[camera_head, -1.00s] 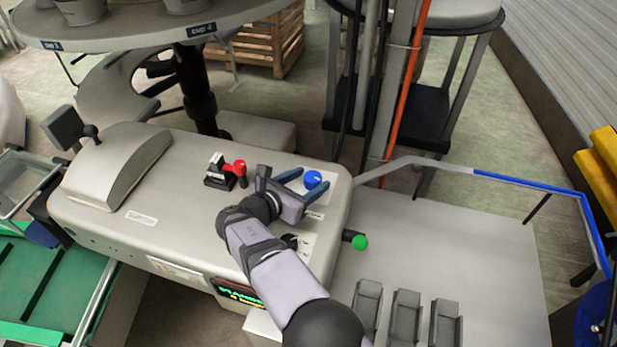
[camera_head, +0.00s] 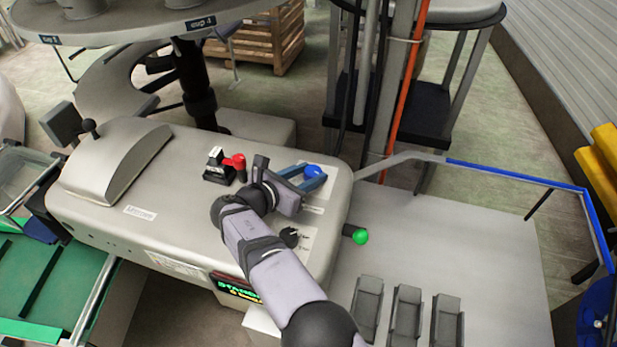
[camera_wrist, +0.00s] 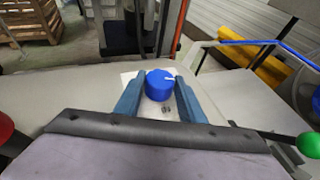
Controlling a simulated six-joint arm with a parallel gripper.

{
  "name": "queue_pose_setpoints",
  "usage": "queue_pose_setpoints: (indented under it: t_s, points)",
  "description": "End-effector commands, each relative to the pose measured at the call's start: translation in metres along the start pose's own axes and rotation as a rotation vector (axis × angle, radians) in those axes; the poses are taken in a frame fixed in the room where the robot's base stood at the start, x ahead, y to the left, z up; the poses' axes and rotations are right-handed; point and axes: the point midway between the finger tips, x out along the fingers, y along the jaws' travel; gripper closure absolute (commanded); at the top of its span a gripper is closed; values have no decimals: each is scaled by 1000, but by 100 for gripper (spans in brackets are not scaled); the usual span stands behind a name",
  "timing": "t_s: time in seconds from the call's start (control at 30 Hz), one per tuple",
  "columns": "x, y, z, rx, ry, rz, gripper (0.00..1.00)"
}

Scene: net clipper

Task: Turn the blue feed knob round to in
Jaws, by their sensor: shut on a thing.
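The blue feed knob (camera_head: 314,172) is on a pale label plate at the right end of the grey machine housing. In the wrist view the round knob (camera_wrist: 159,84) shows a white pointer line toward its right side. My gripper (camera_head: 315,175) has its two blue fingers on either side of the knob and is shut on it. The wrist view shows one finger left and one right of the knob. Dark markings show on the plate in front of the knob, too small to read.
A red-knobbed lever (camera_head: 235,163) stands left of my gripper. A small black dial (camera_head: 291,237) and a green ball knob (camera_head: 361,237) are nearer the front. A post with an orange hose (camera_head: 401,105) rises behind. Open grey deck (camera_head: 470,230) lies right.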

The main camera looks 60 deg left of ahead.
Motion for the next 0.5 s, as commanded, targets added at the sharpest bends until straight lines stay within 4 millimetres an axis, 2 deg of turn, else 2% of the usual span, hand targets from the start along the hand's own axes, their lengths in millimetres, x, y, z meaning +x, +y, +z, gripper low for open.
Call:
queue_pose_setpoints:
  t_s: [0.5]
  points:
    - [-3, 2, 5, 39, 1, -64, 86]
